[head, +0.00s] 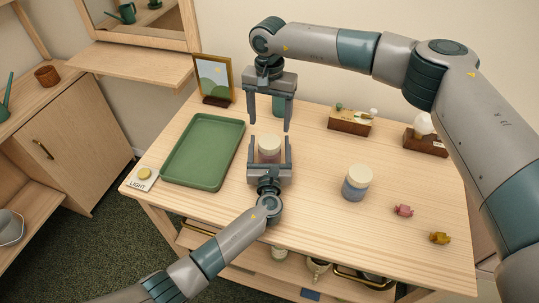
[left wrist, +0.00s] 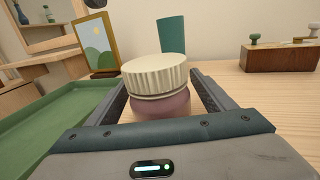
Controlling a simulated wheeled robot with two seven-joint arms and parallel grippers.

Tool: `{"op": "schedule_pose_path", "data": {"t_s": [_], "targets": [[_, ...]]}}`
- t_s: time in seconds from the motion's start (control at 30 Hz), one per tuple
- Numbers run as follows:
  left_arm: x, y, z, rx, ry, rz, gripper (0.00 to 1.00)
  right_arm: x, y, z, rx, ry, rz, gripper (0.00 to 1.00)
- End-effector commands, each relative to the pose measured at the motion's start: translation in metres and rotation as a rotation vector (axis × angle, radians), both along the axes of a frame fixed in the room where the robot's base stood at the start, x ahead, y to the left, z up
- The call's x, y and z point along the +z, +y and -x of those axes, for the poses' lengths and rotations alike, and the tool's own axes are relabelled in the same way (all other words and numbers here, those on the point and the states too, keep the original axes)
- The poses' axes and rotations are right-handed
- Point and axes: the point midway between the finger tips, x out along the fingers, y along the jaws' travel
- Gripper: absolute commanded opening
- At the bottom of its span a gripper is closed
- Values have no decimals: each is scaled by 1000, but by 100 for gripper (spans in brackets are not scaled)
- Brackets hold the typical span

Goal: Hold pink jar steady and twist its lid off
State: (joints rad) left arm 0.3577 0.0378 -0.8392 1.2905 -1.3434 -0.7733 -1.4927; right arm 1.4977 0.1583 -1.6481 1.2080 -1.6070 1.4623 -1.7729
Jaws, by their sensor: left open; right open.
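The pink jar (left wrist: 162,106) stands upright on the table, with its ribbed cream lid (left wrist: 155,75) on top. In the head view the jar (head: 269,156) and lid (head: 269,143) sit between the fingers of my left gripper (head: 269,150). The left fingers are open, one on each side of the jar; I cannot tell whether they touch it. My right gripper (head: 269,122) is open and empty, pointing down just behind and above the jar.
A green tray (head: 168,181) lies left of the jar. A blue jar with a cream lid (head: 355,188) stands to the right. A picture frame (head: 231,80), a teal cup (head: 279,106) and wooden blocks (head: 343,124) are at the back. Small pink (head: 403,210) and yellow (head: 440,238) pieces lie front right.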

Motion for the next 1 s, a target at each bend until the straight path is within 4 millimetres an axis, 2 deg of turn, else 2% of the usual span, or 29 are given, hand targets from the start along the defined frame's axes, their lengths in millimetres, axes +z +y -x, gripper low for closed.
{"op": "schedule_pose_path", "data": {"t_s": [0.43, 0.73, 0.77, 1.0], "targets": [[0, 0, -7, 0, 0, 0, 76, 0, 0, 0, 0, 0, 0, 68], [0, 0, -7, 0, 0, 0, 4, 0, 0, 0, 0, 0, 0, 68], [0, 0, -7, 0, 0, 0, 0, 0, 0, 0, -1, 0, 0, 68], [0, 0, -7, 0, 0, 0, 0, 0, 0, 0, -63, 0, 0, 68]]}}
